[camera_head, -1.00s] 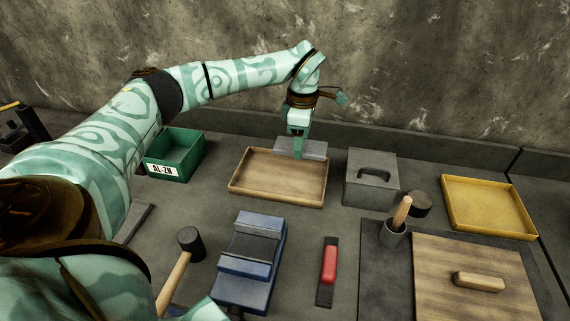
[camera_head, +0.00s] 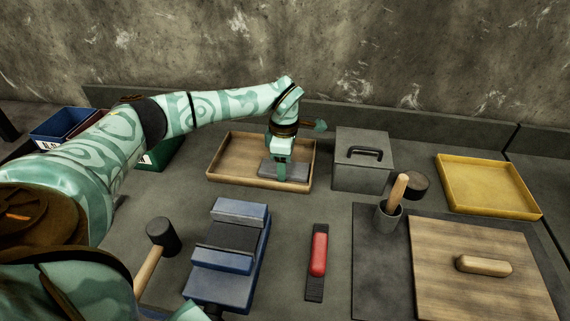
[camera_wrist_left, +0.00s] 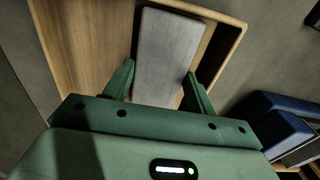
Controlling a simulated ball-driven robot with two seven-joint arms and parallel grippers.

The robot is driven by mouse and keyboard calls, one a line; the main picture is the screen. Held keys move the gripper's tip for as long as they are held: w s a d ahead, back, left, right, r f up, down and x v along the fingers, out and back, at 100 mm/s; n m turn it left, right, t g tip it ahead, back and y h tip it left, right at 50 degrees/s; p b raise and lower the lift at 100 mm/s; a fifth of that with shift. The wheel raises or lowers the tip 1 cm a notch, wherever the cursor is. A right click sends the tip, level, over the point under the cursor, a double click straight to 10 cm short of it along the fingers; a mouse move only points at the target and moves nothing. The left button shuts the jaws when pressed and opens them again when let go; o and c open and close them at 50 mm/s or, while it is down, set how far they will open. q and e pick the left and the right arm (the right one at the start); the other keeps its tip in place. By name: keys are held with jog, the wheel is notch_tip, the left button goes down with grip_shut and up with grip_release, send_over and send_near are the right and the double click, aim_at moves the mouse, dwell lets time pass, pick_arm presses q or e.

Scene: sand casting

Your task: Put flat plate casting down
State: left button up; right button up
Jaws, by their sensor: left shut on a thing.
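The flat plate casting (camera_head: 296,174) is a grey slab inside the wooden tray (camera_head: 222,160), towards its right side. My left gripper (camera_head: 281,163) is shut on the plate from above. In the left wrist view the plate (camera_wrist_left: 168,45) lies between the two green fingers, and the tray (camera_wrist_left: 88,45) shows its floor and rim around it. The plate looks flat and at or just above the tray floor; I cannot tell whether it touches.
A grey box with a handle (camera_head: 362,168) stands close to the right of the tray. A blue vise (camera_head: 231,262), a mallet (camera_head: 161,240) and a red-handled tool (camera_head: 317,256) lie in front. A yellow tray (camera_head: 487,184) is at the right. The tray's left part is bare.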

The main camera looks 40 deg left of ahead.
pick_arm(q)
jog(key=shift+r, duration=0.1)
jog(key=o, duration=1.3)
notch_tip(320, 180, up, 12)
jog(key=p, duration=0.4)
